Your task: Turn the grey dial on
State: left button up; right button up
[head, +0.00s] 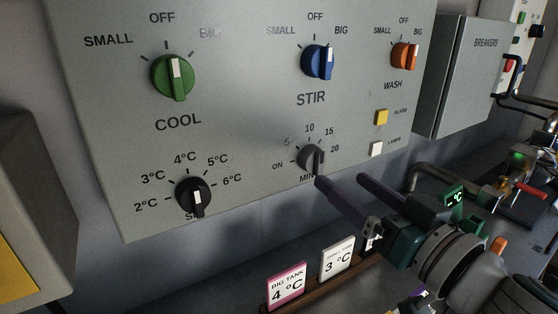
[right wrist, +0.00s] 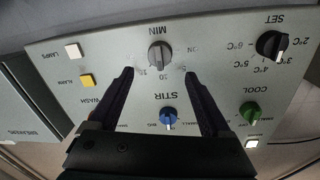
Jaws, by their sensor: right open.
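The grey dial (head: 311,157) sits low on the grey control panel, with ON at its left, marks 5, 10, 15 and 20 around it, and MIN below. Its bar stands roughly upright; I cannot tell which mark it points at. My right gripper (head: 340,180) is open and empty, its purple fingers reaching up toward the dial from the lower right. In the right wrist view the grey dial (right wrist: 160,54) shows just beyond and between the spread fingertips (right wrist: 157,73), apart from them. My left gripper is not in view.
Near the dial are the green COOL dial (head: 174,77), the blue STIR dial (head: 319,62), the orange WASH dial (head: 404,56) and the black SET dial (head: 193,196). Yellow (head: 381,117) and white (head: 376,149) buttons are to its right. Temperature cards (head: 287,284) stand on a ledge below.

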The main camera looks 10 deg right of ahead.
aim_at(321, 163)
jog(key=b+x, duration=0.1)
jog(key=x, duration=0.5)
jog(key=shift+f+b, duration=0.15)
jog(key=shift+b, duration=0.15)
jog(key=shift+w+a, duration=0.1)
jog(key=shift+w, duration=0.45)
grip_shut()
